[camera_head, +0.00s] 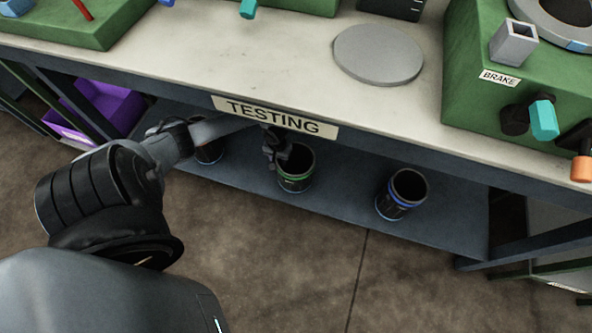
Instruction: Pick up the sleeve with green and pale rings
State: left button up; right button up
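The sleeve with green and pale rings (296,183) stands upright on the lower shelf under the bench. It is dark, round and open at the top. My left arm comes in from the left, and my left gripper (276,158) is at the left side of this sleeve's rim. The gripper is small and dark here, so I cannot tell whether its fingers are apart or closed, or whether they touch the rim. My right gripper is not in view.
A blue-ringed sleeve (400,199) stands to the right on the shelf (345,200). Another sleeve (209,155) is partly hidden behind my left arm. The bench edge with a TESTING sign (274,116) overhangs the shelf. A purple bin (108,105) is at left.

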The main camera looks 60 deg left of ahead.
pick_arm(q)
jog(key=shift+f, duration=0.15)
grip_shut()
dwell(1.4)
